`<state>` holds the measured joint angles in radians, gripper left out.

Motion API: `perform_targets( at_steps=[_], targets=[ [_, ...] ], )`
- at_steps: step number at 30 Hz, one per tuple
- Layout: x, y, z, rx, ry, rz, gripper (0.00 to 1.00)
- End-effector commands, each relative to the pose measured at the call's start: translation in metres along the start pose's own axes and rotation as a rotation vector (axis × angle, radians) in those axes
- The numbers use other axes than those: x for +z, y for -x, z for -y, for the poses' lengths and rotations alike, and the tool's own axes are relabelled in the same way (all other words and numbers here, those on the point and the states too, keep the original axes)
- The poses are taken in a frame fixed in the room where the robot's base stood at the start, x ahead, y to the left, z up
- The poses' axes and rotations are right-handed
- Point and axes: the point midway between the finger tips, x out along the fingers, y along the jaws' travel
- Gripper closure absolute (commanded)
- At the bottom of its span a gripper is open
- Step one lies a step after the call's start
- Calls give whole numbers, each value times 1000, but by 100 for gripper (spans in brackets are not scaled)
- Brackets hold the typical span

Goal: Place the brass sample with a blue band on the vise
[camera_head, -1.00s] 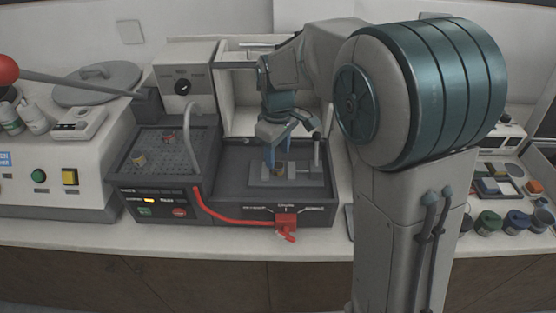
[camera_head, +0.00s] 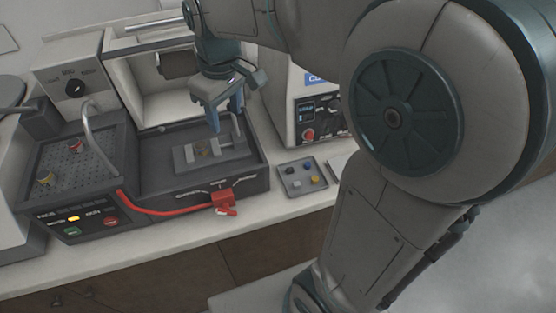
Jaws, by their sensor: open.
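The grey vise (camera_head: 228,157) stands in the dark recessed tray of the machine. A small brass-coloured sample (camera_head: 203,152) sits on the vise, at its left-middle part. It is too small to tell the colour of its band or whether the vise jaws touch it. My gripper (camera_head: 225,122) is open and points down above the vise, with its fingers up and slightly right of the sample in the picture. It appears empty and apart from the sample.
Two other small samples stand on the perforated plate at left, one yellowish (camera_head: 45,178) and one with a reddish band (camera_head: 77,146). A curved grey tube (camera_head: 98,142) rises beside it. A red clamp (camera_head: 223,197) sits at the tray's front. A small button tray (camera_head: 302,178) lies to the right.

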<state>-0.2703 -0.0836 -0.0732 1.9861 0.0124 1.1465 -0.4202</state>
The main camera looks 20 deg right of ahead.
Motion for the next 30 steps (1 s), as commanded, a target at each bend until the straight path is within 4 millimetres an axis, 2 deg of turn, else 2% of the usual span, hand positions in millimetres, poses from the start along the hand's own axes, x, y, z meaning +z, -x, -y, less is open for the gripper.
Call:
perform_targets(
  at_steps=[1, 6, 9, 12, 18, 30],
  targets=[
    [23, 0, -1, 10, -74, -21, 52],
    [88, -12, 3, 45, -323, -87, 52],
    [118, -22, 8, 63, -444, -118, 52],
    [138, -32, 12, 76, -531, -141, 52],
    [154, -40, 17, 87, -604, -160, 52],
    [154, -40, 17, 87, -604, -160, 52]
  ],
)
